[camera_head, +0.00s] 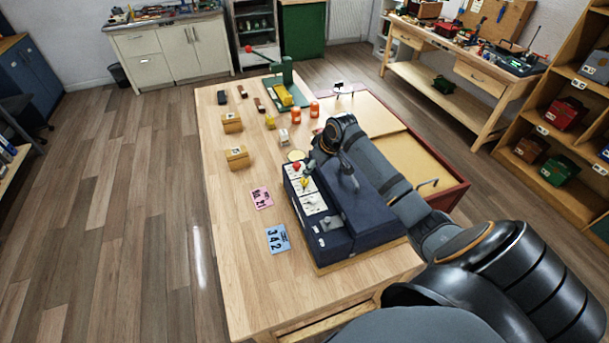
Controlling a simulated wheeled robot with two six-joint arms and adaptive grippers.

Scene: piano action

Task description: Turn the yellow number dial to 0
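A dark blue control box (345,228) sits on the wooden table with white panels along its left side. A small yellow dial (304,183) is on the far panel, just nearer than a red knob (296,167). The number the dial points to is too small to read. My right arm reaches in from the lower right over the box. My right gripper (313,166) is close to the right of the yellow dial and red knob. Its fingers are small and dark, so I cannot tell whether they touch the dial or are open. My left gripper is not in view.
A blue card reading 342 (277,239) and a pink card (261,198) lie left of the box. Cardboard boxes (237,158), orange containers (314,109) and a green tool (285,72) stand farther back. A red-edged tray (447,192) adjoins the table's right side. The table's near left is clear.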

